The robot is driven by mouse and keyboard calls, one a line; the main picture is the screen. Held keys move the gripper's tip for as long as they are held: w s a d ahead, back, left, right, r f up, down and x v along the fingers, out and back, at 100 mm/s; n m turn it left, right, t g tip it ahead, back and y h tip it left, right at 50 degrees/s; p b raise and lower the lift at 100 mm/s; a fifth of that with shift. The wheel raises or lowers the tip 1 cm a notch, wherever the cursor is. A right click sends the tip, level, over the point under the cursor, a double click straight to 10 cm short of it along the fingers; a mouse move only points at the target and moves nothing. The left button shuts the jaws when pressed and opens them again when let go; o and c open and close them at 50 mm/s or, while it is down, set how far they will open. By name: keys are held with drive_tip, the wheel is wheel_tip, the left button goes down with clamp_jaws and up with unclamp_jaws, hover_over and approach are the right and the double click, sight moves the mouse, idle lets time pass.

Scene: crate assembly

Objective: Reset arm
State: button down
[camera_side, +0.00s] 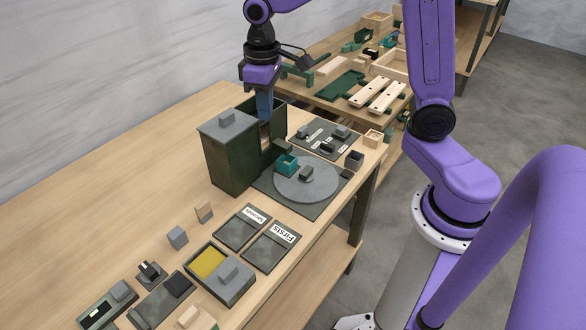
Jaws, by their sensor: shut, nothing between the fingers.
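My gripper (264,106) points down at the upper middle of the picture, with its blue fingers together and nothing seen between them. It is over or just beside the tall dark green crate (229,160), near its right part; I cannot tell whether it touches. My purple arm comes in from the right and over the top of the picture.
A grey round turntable (306,186) with a small block and a teal box (286,165) lies right of the crate. Labelled plates (270,249), a tray with a yellow patch (213,262) and small blocks are in front. The table's left side is clear.

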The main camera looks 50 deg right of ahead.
drive_tip(key=s+f+n, duration=0.1)
drive_tip(key=s+n, duration=0.6)
drive_tip(key=s, duration=1.8)
drive_tip(key=shift+d+f+n, duration=0.25)
drive_tip(key=shift+d+n, duration=0.05)
drive_tip(key=shift+n, duration=0.1)
